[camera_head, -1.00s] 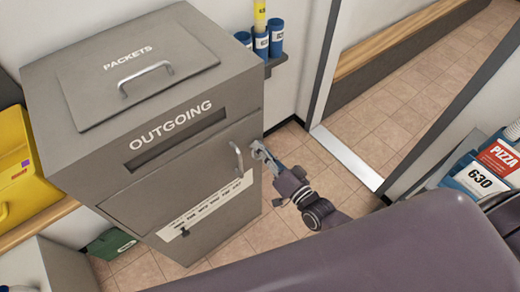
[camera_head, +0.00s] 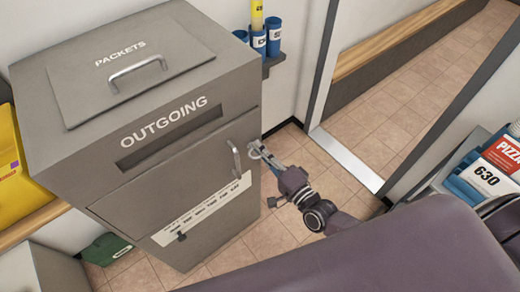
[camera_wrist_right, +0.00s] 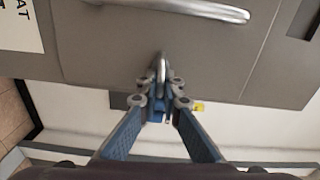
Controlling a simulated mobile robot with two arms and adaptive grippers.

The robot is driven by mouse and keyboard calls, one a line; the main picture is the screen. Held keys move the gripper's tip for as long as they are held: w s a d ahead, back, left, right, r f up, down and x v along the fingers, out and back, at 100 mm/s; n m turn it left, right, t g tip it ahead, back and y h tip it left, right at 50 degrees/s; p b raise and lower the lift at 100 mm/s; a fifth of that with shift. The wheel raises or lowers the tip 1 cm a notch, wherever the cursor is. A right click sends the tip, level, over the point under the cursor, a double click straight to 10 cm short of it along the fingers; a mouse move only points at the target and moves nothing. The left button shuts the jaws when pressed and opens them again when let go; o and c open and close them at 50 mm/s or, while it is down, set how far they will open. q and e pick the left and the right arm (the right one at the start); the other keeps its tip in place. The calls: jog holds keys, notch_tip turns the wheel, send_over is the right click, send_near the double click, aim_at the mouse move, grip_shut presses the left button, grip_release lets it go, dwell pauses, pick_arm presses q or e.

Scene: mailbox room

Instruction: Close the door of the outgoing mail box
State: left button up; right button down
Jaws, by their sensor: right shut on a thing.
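The grey outgoing mail box (camera_head: 70,149) stands on the left in the head view. Its front door (camera_head: 165,185) bears a silver vertical handle (camera_head: 237,160) and a white label strip. The door looks flush with the front or nearly so; any gap is too small to tell. My right gripper (camera_head: 254,149) is at the door's right edge, beside the handle and not around it. In the wrist view its fingertips (camera_wrist_right: 160,68) are close together over the door panel's edge, below the handle (camera_wrist_right: 195,9). My left gripper is not in view.
A lid with a handle marked PACKETS (camera_head: 170,48) tops the box. A yellow container (camera_head: 15,175) is at left. A wall holder with blue tubes (camera_head: 272,58) is behind the box's right corner. A shelf with mail (camera_head: 490,175) is at right.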

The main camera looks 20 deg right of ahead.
jog(key=shift+f, duration=0.15)
dwell(0.4)
jog(key=shift+w+a+y+b, duration=0.2)
jog(key=shift+w+y+b, duration=0.1)
jog(key=shift+w+b, duration=0.25)
jog(key=c, duration=2.1)
grip_release()
jog(key=v, duration=1.2)
jog(key=shift+r, duration=0.25)
